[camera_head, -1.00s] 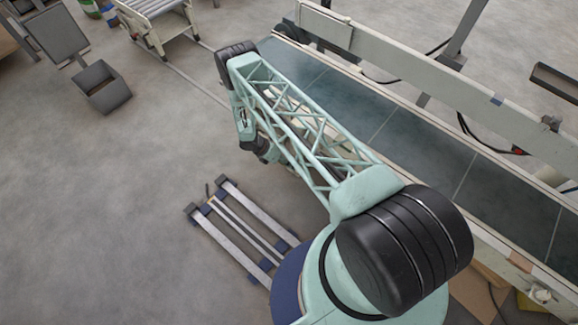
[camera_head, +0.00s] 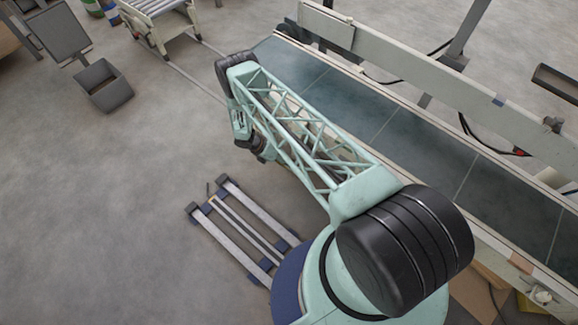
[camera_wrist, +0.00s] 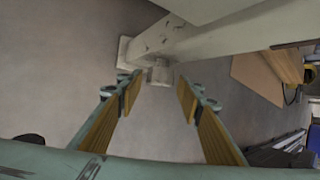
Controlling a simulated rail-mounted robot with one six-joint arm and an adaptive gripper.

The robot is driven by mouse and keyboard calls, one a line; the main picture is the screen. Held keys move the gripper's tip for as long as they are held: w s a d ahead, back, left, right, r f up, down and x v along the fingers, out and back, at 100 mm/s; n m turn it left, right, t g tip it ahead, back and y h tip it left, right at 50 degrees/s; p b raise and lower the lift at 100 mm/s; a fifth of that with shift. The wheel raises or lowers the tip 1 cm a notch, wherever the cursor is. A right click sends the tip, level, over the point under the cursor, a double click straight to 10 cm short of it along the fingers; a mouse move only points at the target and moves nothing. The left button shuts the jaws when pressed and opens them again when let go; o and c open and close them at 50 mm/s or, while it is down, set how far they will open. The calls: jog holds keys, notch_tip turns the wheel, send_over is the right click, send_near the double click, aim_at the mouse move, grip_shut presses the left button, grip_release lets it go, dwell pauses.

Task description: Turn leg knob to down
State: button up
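In the wrist view, a small pale knob (camera_wrist: 160,73) sticks out from a worn off-white leg (camera_wrist: 185,42) of the machine, close to the floor. My gripper (camera_wrist: 158,94) is open, with its two yellow-padded fingers spread to the left and right. The knob is ahead of the gap between the fingertips, and I see no contact. How far ahead it is I cannot tell for sure. The knob's setting cannot be read. In the head view, my own arm hides the gripper and the knob beside the conveyor (camera_head: 405,137).
The conveyor's long side rail (camera_head: 430,77) runs along the upper right. A low metal rack (camera_head: 232,238) lies on the floor at lower middle. A brown board (camera_wrist: 262,78) is right of the leg in the wrist view. Open floor lies to the left.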

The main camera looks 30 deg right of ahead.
jog(key=shift+o, duration=0.2)
jog(key=shift+w+r, duration=0.1)
jog(key=shift+r, duration=0.05)
jog(key=v, duration=1.1)
jog(key=shift+a+r, duration=0.3)
dwell(0.4)
